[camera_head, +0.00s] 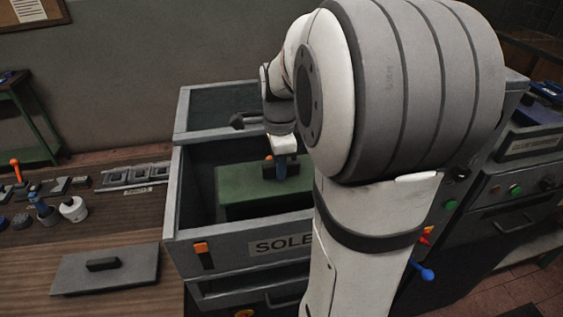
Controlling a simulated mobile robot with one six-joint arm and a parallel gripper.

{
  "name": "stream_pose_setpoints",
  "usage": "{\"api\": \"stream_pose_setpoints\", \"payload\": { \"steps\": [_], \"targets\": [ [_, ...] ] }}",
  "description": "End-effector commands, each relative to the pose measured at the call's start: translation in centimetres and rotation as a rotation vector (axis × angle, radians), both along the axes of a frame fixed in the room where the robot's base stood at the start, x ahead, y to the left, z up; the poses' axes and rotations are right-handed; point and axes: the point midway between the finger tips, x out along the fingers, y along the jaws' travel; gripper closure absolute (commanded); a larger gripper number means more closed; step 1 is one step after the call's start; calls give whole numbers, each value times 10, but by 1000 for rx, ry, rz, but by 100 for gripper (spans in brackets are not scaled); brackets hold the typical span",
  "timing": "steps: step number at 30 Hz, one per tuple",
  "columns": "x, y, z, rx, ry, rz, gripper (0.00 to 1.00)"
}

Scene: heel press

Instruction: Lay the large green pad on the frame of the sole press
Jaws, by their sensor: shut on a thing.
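The large green pad (243,190) is a thick block inside the open grey frame of the sole press (222,242), whose front reads "SOLE". My gripper (281,168) is above the pad, pointing down, and is shut on the pad at its top. The pad looks roughly level, with dark gaps between it and the frame's left and rear walls. I cannot tell whether it rests on the frame's bottom or hangs just above. My arm hides the right part of the pad and frame.
A grey plate with a black handle (103,273) lies on the wooden bench (100,240) at left. Small tools and a white-topped pot (73,208) stand farther back. A control panel with green buttons (515,190) is at right. Bare bench lies beside the press.

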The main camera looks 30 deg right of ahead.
Motion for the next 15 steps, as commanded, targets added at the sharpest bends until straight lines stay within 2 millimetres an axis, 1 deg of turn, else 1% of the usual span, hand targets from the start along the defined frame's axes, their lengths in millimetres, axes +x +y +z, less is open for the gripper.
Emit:
{"api": "stream_pose_setpoints", "payload": {
  "steps": [1, 15],
  "targets": [
    [0, 0, -6, -1, -2, 0, 100],
    [0, -1, -43, -1, -2, -1, 100]
  ]
}}
